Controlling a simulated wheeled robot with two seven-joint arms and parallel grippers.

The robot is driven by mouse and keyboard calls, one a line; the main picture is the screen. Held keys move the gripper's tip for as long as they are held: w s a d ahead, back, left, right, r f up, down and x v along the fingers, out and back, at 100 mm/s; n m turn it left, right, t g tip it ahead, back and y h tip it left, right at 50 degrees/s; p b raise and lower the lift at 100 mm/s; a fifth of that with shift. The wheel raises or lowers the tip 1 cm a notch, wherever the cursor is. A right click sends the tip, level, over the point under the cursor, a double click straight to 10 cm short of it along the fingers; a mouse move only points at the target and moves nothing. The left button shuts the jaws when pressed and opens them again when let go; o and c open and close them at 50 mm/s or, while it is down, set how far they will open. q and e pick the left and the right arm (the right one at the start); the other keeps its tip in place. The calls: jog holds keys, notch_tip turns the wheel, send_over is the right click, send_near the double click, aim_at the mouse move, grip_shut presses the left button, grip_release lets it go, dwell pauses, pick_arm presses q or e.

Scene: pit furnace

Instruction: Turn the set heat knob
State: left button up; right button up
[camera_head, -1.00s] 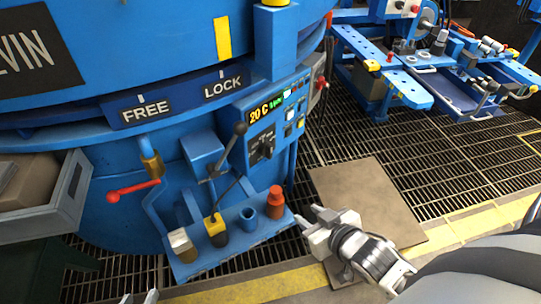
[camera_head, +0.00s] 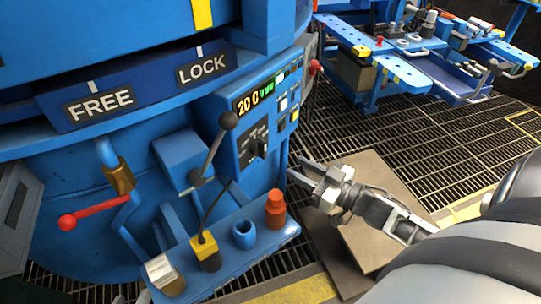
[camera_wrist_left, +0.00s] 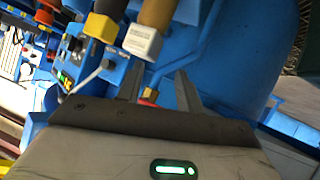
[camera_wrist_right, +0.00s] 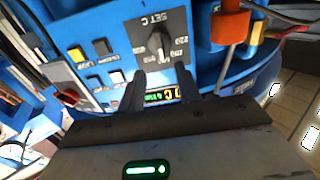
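The set heat knob (camera_head: 258,147) is a black knob on a dark dial plate, on the blue control panel (camera_head: 238,160) below the yellow "20" readout. In the right wrist view the knob (camera_wrist_right: 160,42) shows upside down with its "SET C" label, just beyond the fingertips. My right gripper (camera_head: 298,172) is to the right of the panel in the head view, fingers open and empty, apart from the knob. Its fingers (camera_wrist_right: 160,70) frame the lower dial in the wrist view. My left gripper (camera_head: 131,299) barely shows at the bottom edge; its fingers (camera_wrist_left: 159,84) are open and apparently empty.
A black-knobbed lever (camera_head: 228,120) stands just left of the panel. A red-handled valve (camera_head: 82,217) is at left. Floor grating lies right.

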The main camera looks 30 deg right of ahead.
aim_at(265, 151)
jog(key=b+x, duration=0.1)
jog(key=x, duration=0.7)
jog(key=shift+w+a+f+b, duration=0.1)
jog(key=shift+w+b, duration=0.2)
jog(key=shift+w, duration=0.25)
pick_arm(q)
jog(key=shift+w+d+r+t+h, duration=0.15)
jog(key=shift+r+t, duration=0.1)
jog(key=shift+r, duration=0.2)
jog(key=shift+w+d+r+t+h, duration=0.15)
jog(key=shift+r+t, duration=0.1)
jog(key=shift+r, duration=0.2)
pick_arm(e)
jog(key=shift+a, duration=0.1)
pick_arm(q)
jog(key=shift+s+f, duration=0.1)
jog(key=shift+s, duration=0.05)
pick_arm(e)
grip_shut()
